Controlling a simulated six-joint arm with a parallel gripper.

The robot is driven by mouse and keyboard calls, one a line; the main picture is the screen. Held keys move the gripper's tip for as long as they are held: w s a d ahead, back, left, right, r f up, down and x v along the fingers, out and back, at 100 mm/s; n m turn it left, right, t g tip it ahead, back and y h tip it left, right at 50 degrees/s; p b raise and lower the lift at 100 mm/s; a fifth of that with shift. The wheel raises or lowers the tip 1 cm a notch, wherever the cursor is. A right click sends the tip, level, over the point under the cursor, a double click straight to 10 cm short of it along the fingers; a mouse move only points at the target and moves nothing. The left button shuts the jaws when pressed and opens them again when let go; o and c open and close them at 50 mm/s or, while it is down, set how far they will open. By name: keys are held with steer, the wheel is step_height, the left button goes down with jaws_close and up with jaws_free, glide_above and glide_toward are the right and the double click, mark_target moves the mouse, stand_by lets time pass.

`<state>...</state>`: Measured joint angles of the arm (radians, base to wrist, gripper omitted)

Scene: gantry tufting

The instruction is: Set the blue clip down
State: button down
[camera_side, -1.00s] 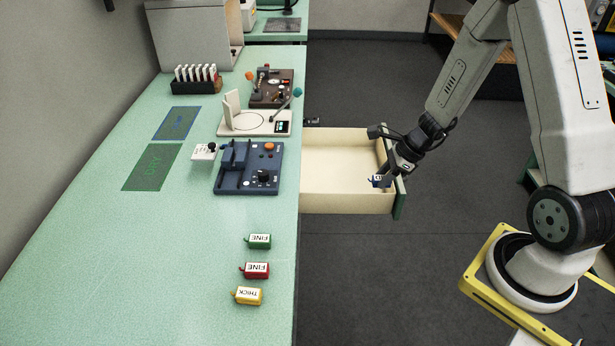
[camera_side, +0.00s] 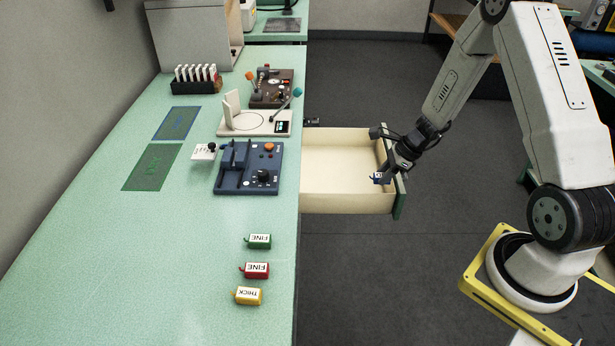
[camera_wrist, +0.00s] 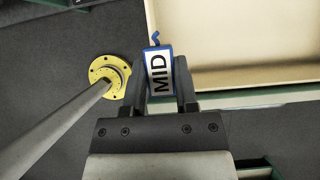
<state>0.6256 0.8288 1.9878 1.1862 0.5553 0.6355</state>
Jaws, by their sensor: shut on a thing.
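The blue clip (camera_wrist: 159,70) has a white label reading MID and a small blue hook at its far end in the wrist view. My gripper (camera_wrist: 162,72) is shut on it, one finger on each side. In the side view the clip (camera_side: 377,177) shows small at the tip of my gripper (camera_side: 384,175), near the front right end of the open drawer (camera_side: 345,208). The wrist view shows it close to the drawer's corner. I cannot tell its exact height against the drawer wall.
Green, red and yellow clips (camera_side: 255,270) lie on the green bench (camera_side: 150,270). Behind them stand a dark blue fixture (camera_side: 230,188), a white stand (camera_side: 240,124) and a brown device (camera_side: 272,95). Blue and green outlined mats (camera_side: 152,168) lie at left. The drawer inside looks empty.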

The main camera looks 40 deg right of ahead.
mark_target(354, 189)
steer(key=w+d+f, duration=0.1)
steer(key=w+f, duration=0.3)
steer(key=w, duration=0.1)
steer(key=w+d+f, duration=0.1)
steer(key=w+f, duration=0.1)
steer(key=shift+w+d+f, duration=0.2)
steer(key=shift+w+d, duration=0.1)
steer(key=shift+w, duration=0.05)
steer(key=shift+w+d+f, duration=0.15)
steer(key=shift+w+f, duration=0.3)
steer(key=shift+f, duration=0.05)
steer(key=shift+w+f, duration=0.1)
steer(key=shift+w+f, duration=0.1)
steer(key=shift+f, duration=0.05)
steer(key=shift+d+f, duration=0.1)
steer(key=shift+f, duration=1.5)
steer(key=shift+f, duration=0.15)
steer(key=shift+c, duration=1.9)
jaws_free()
